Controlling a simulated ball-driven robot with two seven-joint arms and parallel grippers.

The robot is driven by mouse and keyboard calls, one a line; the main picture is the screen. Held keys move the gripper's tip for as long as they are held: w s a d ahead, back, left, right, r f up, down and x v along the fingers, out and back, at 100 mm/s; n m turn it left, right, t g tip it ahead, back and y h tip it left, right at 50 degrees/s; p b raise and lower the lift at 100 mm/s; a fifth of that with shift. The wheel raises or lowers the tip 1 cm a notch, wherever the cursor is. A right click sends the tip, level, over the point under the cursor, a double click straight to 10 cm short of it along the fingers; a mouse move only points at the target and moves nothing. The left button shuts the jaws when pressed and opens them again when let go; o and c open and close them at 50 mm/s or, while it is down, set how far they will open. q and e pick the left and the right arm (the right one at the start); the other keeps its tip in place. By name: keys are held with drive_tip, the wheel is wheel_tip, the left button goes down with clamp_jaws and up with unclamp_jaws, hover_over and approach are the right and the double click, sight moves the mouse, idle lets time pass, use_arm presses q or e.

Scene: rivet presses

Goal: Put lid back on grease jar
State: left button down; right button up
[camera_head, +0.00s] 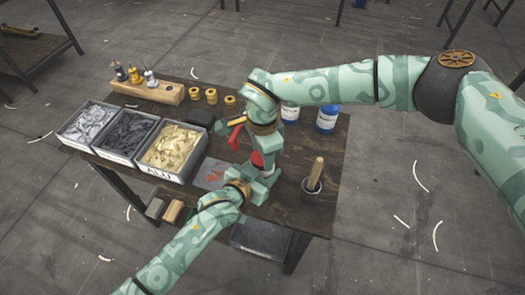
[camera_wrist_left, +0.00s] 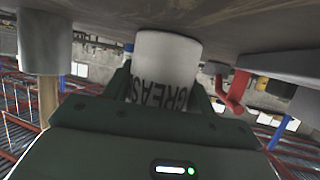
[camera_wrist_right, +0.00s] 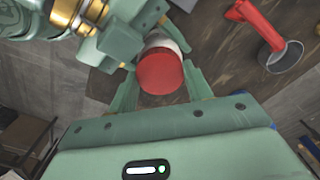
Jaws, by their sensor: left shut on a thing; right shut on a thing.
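The white grease jar (camera_wrist_left: 166,62) is between the fingers of my left gripper (camera_wrist_left: 165,95), its dark lettering upside down in the left wrist view. The red lid (camera_wrist_right: 161,72) is between the fingers of my right gripper (camera_wrist_right: 164,82), and white jar body (camera_wrist_right: 157,38) shows right against it. In the head view the lid (camera_head: 257,158) shows as a red patch between my right gripper (camera_head: 262,158) above and my left gripper (camera_head: 258,187) below. The lid is at the jar's top; I cannot tell whether it is seated. The jar is mostly hidden there.
A red tool (camera_head: 236,133) lies close behind the grippers. A dark cup with a wooden handle (camera_head: 313,176) stands to the right, blue bottles (camera_head: 327,119) behind. Three bins (camera_head: 160,173) line the left, with brass rings (camera_head: 211,96) and a wooden block (camera_head: 148,91) behind.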

drive_tip(key=shift+m, duration=0.8)
drive_tip(key=o, duration=1.1)
drive_tip(key=shift+r, duration=2.3)
drive_tip(key=shift+a, duration=0.1)
drive_tip(key=shift+c, duration=0.4)
